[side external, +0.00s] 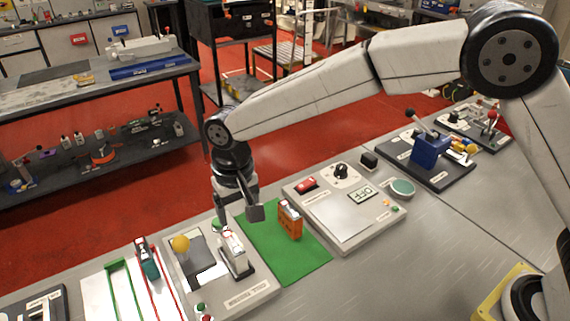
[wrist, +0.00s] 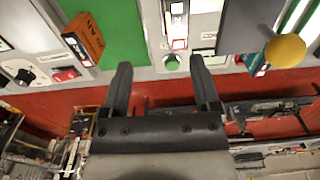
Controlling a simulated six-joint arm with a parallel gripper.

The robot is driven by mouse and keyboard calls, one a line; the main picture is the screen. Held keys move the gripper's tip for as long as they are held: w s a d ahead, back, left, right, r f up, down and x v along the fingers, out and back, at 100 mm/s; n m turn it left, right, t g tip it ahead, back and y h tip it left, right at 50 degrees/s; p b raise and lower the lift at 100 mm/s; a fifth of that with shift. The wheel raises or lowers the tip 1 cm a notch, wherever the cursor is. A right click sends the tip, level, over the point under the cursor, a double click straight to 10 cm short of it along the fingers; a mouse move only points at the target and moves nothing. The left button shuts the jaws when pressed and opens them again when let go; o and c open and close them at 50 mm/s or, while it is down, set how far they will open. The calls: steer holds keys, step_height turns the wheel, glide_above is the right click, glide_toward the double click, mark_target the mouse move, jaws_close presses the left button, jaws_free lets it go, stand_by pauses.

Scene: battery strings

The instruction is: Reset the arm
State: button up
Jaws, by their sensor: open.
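My gripper (side external: 237,212) hangs over the bench, above the left edge of a green mat (side external: 301,270). In the wrist view my gripper (wrist: 162,90) shows its two fingers spread apart with nothing between them. An orange battery-like block (side external: 290,222) stands on the green mat, to the right of my gripper and apart from it. It also shows at the upper left of the wrist view (wrist: 85,38). A white-and-dark block (side external: 234,252) sits on a grey panel (side external: 245,294) just left of the mat, below my gripper.
A yellow knob (side external: 180,243) stands on the left panel. A white panel (side external: 347,217) with a black knob, red switch and "OFF" display lies right of the mat. A blue lever device (side external: 430,149) stands farther right.

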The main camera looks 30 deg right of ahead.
steer(key=s+d+t, duration=0.1)
steer(key=s+d, duration=0.3)
steer(key=d, duration=0.8)
steer(key=s+d+t, duration=0.1)
steer(key=s+d, duration=0.3)
steer(key=d, duration=0.7)
steer(key=s+d+f, duration=0.2)
steer(key=s+d, duration=0.4)
steer(key=s, duration=0.2)
steer(key=shift+d, duration=0.1)
